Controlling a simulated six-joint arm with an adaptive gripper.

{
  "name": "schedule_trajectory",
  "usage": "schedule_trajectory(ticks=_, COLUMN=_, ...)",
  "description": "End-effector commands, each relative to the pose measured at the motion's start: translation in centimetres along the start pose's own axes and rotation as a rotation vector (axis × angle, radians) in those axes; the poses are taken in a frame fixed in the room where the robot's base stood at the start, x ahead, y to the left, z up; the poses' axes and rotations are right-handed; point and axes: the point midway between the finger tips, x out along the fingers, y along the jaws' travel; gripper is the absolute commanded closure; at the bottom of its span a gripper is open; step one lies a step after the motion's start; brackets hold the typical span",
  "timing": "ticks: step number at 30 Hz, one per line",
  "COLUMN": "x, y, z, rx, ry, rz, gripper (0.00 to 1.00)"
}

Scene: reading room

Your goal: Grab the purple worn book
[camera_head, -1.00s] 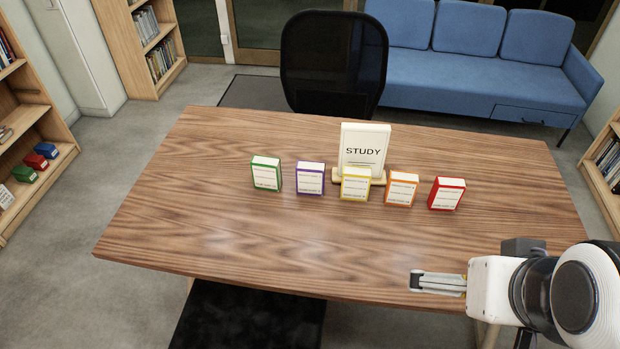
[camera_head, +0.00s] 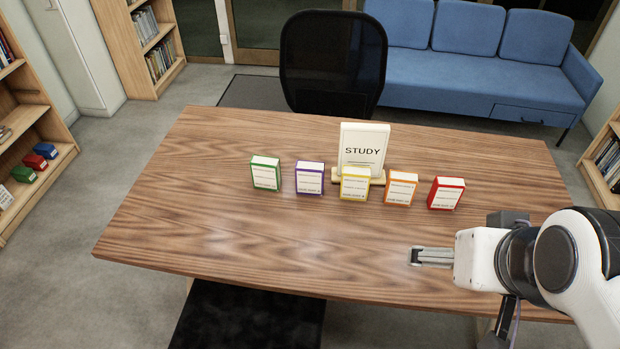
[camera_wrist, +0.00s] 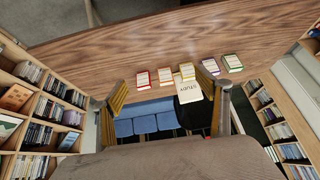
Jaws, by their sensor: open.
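The purple book (camera_head: 310,178) stands upright on the wooden table (camera_head: 230,240), between the green book (camera_head: 265,173) and the yellow book (camera_head: 355,184). It also shows in the wrist view (camera_wrist: 208,66), near the tip of the right-hand finger. My gripper (camera_head: 416,257) is over the right front part of the table, to the right of and nearer than the purple book, and well apart from it. In the wrist view my gripper (camera_wrist: 164,92) has its fingers spread wide with nothing between them held.
An orange book (camera_head: 401,188) and a red book (camera_head: 447,193) stand to the right in the row. A white STUDY sign (camera_head: 363,146) stands behind the yellow book. A black chair (camera_head: 333,62) is behind the table. The table in front of the row is clear.

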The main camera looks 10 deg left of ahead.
Motion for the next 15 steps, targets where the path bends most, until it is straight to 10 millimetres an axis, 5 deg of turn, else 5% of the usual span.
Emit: schedule_trajectory(ticks=15, x=5.7, y=-5.2, z=-9.2, rx=-0.013, ry=0.109, rz=-0.112, gripper=0.25)
